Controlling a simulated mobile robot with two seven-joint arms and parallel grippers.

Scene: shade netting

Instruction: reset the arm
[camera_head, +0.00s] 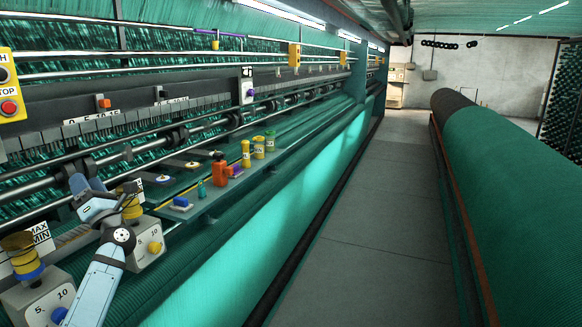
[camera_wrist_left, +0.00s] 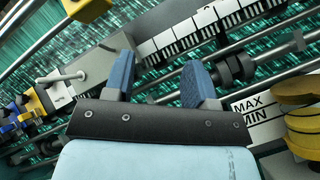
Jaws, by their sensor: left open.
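My left arm reaches in from the bottom left in the head view. Its left gripper (camera_head: 78,184) is beside the machine's rails, close to a grey box with a yellow knob (camera_head: 155,247). In the left wrist view the left gripper (camera_wrist_left: 158,82) has two blue fingers standing well apart with nothing between them. Behind the fingers are dark rails and a black-and-white scale (camera_wrist_left: 210,25). My right gripper is in neither view.
A grey shelf (camera_head: 205,205) holds an orange bottle (camera_head: 220,172) and several small yellow containers. A second grey dial box (camera_head: 40,300) stands at the bottom left. A green roll (camera_head: 500,170) lies to the right. The grey aisle (camera_head: 350,230) between is clear.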

